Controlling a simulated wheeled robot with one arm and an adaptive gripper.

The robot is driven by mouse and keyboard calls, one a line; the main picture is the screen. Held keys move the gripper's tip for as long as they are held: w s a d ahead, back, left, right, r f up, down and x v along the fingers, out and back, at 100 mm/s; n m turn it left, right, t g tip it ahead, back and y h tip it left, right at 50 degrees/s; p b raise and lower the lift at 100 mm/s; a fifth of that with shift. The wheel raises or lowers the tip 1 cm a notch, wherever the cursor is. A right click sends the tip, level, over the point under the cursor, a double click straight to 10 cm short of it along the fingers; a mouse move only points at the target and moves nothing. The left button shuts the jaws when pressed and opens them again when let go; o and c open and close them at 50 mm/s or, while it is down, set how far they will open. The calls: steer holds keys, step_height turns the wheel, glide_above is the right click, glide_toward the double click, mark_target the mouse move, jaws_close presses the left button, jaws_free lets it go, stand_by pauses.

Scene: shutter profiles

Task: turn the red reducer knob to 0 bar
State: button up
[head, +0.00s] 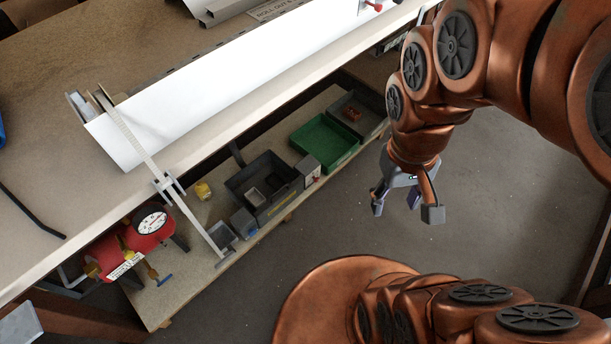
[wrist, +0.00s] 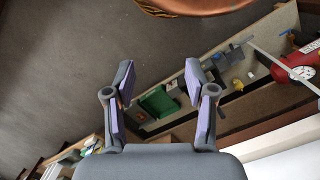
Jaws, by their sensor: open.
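A red tank (head: 130,240) with a round white gauge (head: 153,220) and brass fittings (head: 93,270) is at the lower left of the head view, partly under the bench edge. I cannot make out a separate red knob on it. The tank (wrist: 291,58) and gauge (wrist: 302,73) also show at the right edge of the wrist view. My gripper (head: 405,206) is open and empty over the floor, well to the right of the tank. Its two spread fingers show in the wrist view (wrist: 160,78), with nothing between them.
A low shelf (head: 205,285) holds a dark bin (head: 250,200), a green tray (head: 325,143) and a yellow item (head: 203,191). The workbench (head: 60,190) overhangs it, with a long white profile (head: 240,80) on top. The grey floor (head: 480,200) around my gripper is clear.

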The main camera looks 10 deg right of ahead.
steer(key=w+d+f+n+t+b, duration=0.15)
steer(key=w+d+f+b, duration=0.25)
steer(key=w+f+b, duration=0.55)
steer(key=w+d+f+n+t+h+b, duration=0.1)
steer(key=w+d+f+t+b, duration=0.25)
steer(key=w+f, duration=1.1)
steer(key=w+d+f+n+t+b, duration=0.15)
steer(key=w+d+f+b, duration=0.45)
steer(key=w+f, duration=0.6)
steer(key=n+t+y+b, duration=0.3)
steer(key=t+y+b, duration=0.45)
steer(key=b, duration=1.15)
glide_toward(318, 180)
steer(key=w+g+y, duration=0.2)
steer(key=shift+d+b+x, duration=0.2)
steer(key=shift+b+x, duration=1.1)
steer(key=shift+x, duration=2.2)
steer(key=shift+w, duration=0.15)
steer(key=shift+c, duration=0.4)
jaws_close()
